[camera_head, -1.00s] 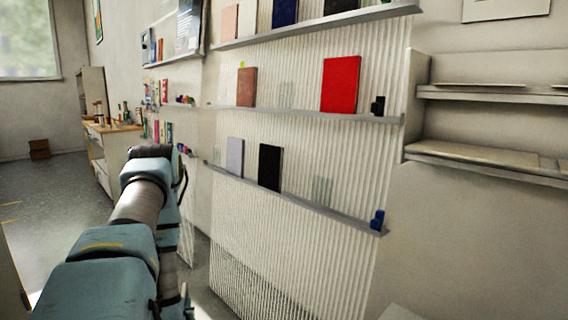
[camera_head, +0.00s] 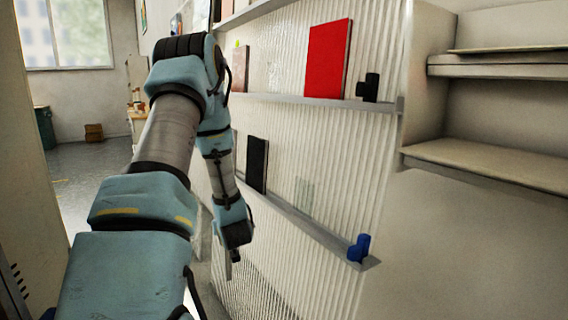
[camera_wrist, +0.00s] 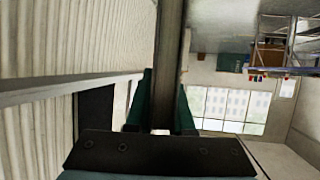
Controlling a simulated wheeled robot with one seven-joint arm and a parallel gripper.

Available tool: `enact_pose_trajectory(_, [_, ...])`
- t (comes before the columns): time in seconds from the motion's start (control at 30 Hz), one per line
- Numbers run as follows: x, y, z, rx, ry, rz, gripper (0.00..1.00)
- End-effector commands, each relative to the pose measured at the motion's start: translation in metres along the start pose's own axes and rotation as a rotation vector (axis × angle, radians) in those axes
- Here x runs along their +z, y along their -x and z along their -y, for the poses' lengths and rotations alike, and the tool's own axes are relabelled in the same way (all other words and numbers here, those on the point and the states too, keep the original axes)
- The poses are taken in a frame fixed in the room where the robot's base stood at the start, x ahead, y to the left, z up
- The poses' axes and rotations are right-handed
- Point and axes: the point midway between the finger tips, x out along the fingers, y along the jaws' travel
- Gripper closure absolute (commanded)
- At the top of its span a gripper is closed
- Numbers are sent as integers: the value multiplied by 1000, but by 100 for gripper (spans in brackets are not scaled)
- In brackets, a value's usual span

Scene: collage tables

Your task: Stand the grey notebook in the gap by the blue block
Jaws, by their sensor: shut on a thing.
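In the wrist view a grey-brown slab, seen edge-on and likely the grey notebook (camera_wrist: 168,65), stands between the two green fingers of my gripper (camera_wrist: 163,112). The gripper is shut on it. In the head view my gripper (camera_head: 235,256) points down, in front of and below the lower ledge; the notebook cannot be made out there. The blue block (camera_head: 359,248) sits near the right end of the lower ledge (camera_head: 305,222). A faint translucent panel (camera_head: 304,194) stands left of it, with bare ledge between them.
A black book (camera_head: 257,164) stands on the lower ledge, left of the panel. The ledge above holds a red book (camera_head: 328,60) and a black block (camera_head: 369,87). A ribbed wall (camera_head: 330,160) backs the ledges. A shelf unit (camera_head: 490,160) juts out at the right.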

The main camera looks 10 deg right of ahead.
Motion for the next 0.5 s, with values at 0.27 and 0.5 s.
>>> enact_pose_trajectory(0.27, [-98,46,-54,-167,58,-5,100])
enact_pose_trajectory(0.5, [-149,128,-109,-244,67,3,100])
